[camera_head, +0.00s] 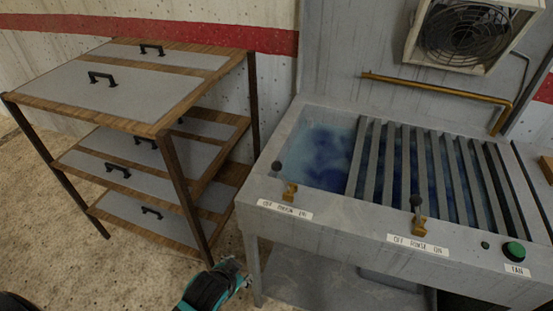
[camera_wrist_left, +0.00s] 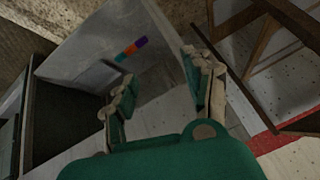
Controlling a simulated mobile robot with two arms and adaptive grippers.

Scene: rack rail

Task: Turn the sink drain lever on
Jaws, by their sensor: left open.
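The grey sink (camera_head: 340,205) holds blue water. Its left lever (camera_head: 277,168) has a dark knob and a brass base, above a label whose middle word is hard to read between OFF and ON. A second lever (camera_head: 416,203) stands farther right above a label reading OFF RINSE ON. The left lever's knob leans toward the label's OFF side. My left gripper (camera_head: 238,272) is teal, low in front of the sink's left corner, apart from both levers. In the left wrist view its two fingers (camera_wrist_left: 163,92) are spread with nothing between them. My right gripper is out of view.
A wood-framed rack (camera_head: 165,130) with grey panels and black handles stands left of the sink. Grey slats (camera_head: 400,165) cover the sink's right part. A green FAN button (camera_head: 514,251) is at front right. A fan box (camera_head: 465,35) and brass pipe (camera_head: 430,89) are behind.

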